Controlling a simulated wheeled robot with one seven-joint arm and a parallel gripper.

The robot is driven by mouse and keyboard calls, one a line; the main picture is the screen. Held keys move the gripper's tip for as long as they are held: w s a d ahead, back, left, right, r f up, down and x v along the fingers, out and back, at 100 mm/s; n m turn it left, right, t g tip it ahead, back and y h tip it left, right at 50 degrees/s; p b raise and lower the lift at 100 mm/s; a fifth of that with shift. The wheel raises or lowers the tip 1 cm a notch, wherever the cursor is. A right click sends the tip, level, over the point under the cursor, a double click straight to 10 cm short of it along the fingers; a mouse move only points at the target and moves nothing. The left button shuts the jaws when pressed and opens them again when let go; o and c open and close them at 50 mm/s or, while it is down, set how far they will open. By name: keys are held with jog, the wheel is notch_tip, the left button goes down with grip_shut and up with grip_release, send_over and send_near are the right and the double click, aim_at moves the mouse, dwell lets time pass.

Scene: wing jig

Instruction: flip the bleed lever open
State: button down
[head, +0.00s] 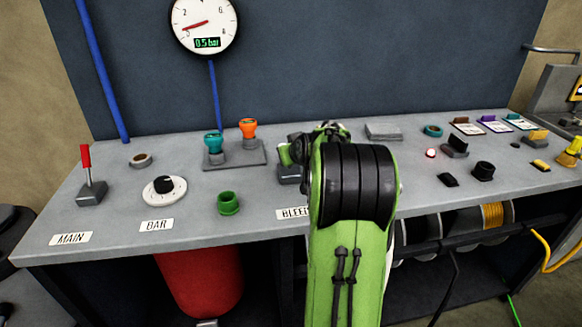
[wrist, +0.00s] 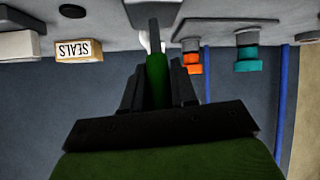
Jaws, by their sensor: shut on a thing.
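The bleed lever shows in the head view as a green handle (head: 284,154) over a small grey base (head: 289,174), behind the BLEED label (head: 293,213). My arm hides much of it. In the wrist view, which looks upside down, the green handle (wrist: 157,78) lies between the two dark fingers of my gripper (wrist: 158,72). The gripper is shut on the handle. The handle's far end points toward the grey panel top. The exact angle of the lever cannot be told.
Teal (head: 213,142) and orange (head: 249,128) fittings stand on a plate left of the lever. A green ring (head: 228,203) sits front left. A gauge (head: 205,22) on the back wall reads 0.5 bar. A SEALS box (wrist: 79,50) shows in the wrist view.

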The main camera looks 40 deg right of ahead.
jog(key=shift+s+a+f+b, duration=0.1)
jog(key=shift+f+b, duration=0.05)
jog(key=shift+b, duration=0.25)
jog(key=c, duration=1)
grip_release()
jog(key=shift+o, duration=0.2)
jog(key=p+v, duration=0.2)
jog(key=v, duration=1.4)
jog(key=shift+s+f, duration=0.15)
jog(key=shift+f, duration=0.2)
